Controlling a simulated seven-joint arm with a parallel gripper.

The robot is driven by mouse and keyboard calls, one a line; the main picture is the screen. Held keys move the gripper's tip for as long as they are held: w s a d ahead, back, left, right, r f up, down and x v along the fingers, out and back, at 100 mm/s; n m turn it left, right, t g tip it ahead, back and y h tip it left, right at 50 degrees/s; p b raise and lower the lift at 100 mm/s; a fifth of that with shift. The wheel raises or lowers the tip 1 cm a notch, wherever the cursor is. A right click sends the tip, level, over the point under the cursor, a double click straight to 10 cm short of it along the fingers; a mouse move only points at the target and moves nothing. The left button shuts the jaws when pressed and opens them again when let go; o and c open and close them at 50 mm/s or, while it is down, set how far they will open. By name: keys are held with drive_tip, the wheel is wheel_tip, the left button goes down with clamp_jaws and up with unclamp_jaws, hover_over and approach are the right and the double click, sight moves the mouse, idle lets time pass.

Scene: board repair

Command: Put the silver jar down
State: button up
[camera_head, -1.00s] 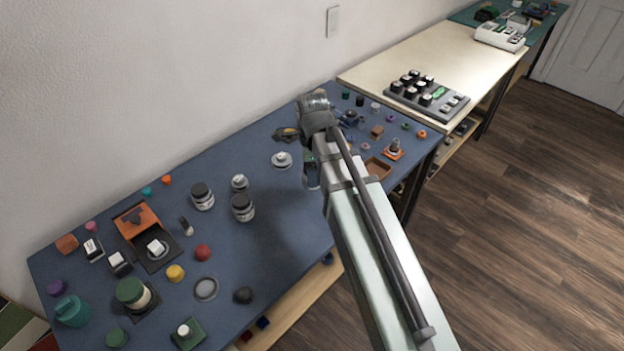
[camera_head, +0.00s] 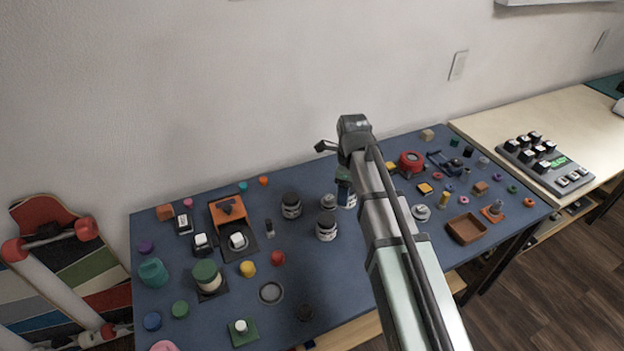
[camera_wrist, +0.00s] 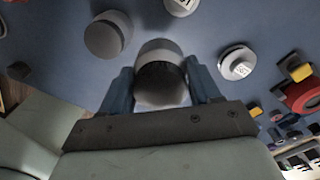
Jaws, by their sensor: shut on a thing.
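My gripper (camera_wrist: 160,82) is shut on a silver jar (camera_wrist: 160,72), which sits between the two fingers in the wrist view. In the head view, my gripper (camera_head: 346,180) is over the back middle of the blue table, and the held jar (camera_head: 349,200) is mostly hidden behind my arm. I cannot tell whether its base touches the table. Two similar dark-lidded jars stand just left of it, one nearer (camera_head: 327,228) and one farther (camera_head: 291,206).
The blue table (camera_head: 200,322) is crowded. A small silver piece (camera_head: 328,201) stands close to the held jar. An orange device (camera_head: 228,212) is to the left. Right of my arm are a silver round part (camera_head: 421,212), a red round part (camera_head: 411,161) and a brown tray (camera_head: 466,229).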

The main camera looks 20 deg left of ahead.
drive_tip(key=shift+a+f, duration=0.15)
drive_tip(key=shift+a, duration=0.8)
drive_tip(key=shift+w+a, duration=0.25)
drive_tip(key=shift+a, duration=0.05)
drive_tip(key=w+a, duration=1.3)
drive_tip(key=shift+w+a+f, duration=0.15)
drive_tip(key=shift+f, duration=1.6)
drive_tip(key=shift+w+a+f, duration=0.1)
drive_tip(key=shift+f, duration=1.65)
drive_tip(key=shift+f, duration=0.15)
drive_tip(key=o, duration=1.2)
drive_tip(key=shift+c, duration=0.2)
wheel_tip(320, 180, up, 12)
